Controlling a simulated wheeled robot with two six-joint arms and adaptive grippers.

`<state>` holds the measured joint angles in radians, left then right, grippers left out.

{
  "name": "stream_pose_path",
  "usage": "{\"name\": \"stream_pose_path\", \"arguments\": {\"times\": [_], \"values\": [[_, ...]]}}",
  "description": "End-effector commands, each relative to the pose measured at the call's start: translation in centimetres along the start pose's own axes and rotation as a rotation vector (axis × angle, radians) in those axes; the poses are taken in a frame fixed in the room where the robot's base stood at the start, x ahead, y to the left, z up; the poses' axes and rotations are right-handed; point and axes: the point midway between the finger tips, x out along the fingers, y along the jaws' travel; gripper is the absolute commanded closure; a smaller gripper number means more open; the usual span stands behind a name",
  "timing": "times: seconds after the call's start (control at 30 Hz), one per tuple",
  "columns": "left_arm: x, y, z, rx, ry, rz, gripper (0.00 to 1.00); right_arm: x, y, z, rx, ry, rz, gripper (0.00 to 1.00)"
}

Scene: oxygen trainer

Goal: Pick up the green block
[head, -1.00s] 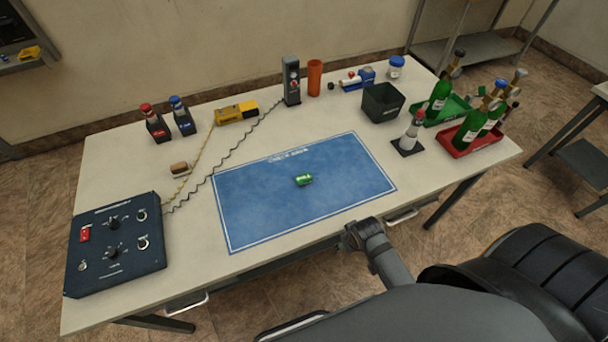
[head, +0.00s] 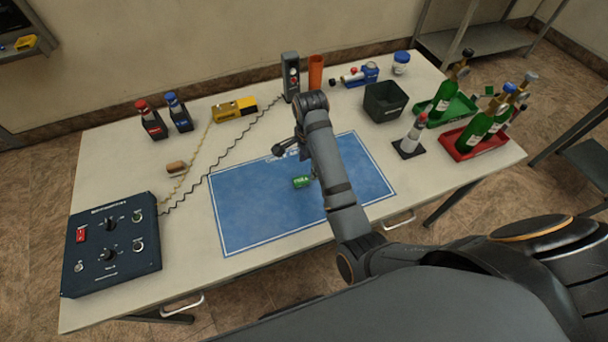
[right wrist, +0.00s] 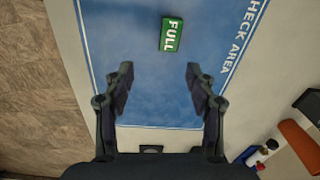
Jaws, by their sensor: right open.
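The green block (head: 301,183) lies on the blue check-area mat (head: 250,212), near its middle. In the right wrist view the green block (right wrist: 171,35) shows a white "FULL" label and lies beyond the fingertips, slightly right of the centre line between them. My right gripper (right wrist: 160,73) is open, with nothing between its fingers. In the head view my right gripper (head: 297,161) is partly hidden by my own arm and hangs over the mat by the block, on its far side. My left gripper is not in view.
A dark control box (head: 110,245) stands at the left. A black bin (head: 384,102), a red tray (head: 476,143) and a green tray (head: 450,108) with bottles stand at the right. An orange cup (head: 315,72) is at the back. The mat around the block is clear.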

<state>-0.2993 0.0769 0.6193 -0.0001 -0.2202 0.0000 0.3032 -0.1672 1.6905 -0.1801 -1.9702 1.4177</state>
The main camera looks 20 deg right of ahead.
Motion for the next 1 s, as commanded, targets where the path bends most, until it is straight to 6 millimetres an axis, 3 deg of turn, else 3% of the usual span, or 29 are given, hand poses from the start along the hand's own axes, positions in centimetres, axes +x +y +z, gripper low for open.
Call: {"name": "stream_pose_path", "arguments": {"times": [0.1,0.27,0.6,0.83,1.0], "values": [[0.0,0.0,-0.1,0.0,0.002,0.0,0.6,-1.4,-1.2,0.8,0.096,-0.007,0.02,0.43],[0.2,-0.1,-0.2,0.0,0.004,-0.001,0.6,-1.3,-1.2,0.9,0.116,-0.007,0.025,0.43],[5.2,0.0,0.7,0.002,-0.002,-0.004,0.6,3.8,-1.2,0.9,0.113,-0.007,0.022,0.43],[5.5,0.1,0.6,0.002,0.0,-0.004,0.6,4.1,-1.2,0.9,0.113,-0.007,0.021,0.43],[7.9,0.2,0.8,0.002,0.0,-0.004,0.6,6.5,-1.3,0.7,0.113,-0.006,0.022,0.43]]}}
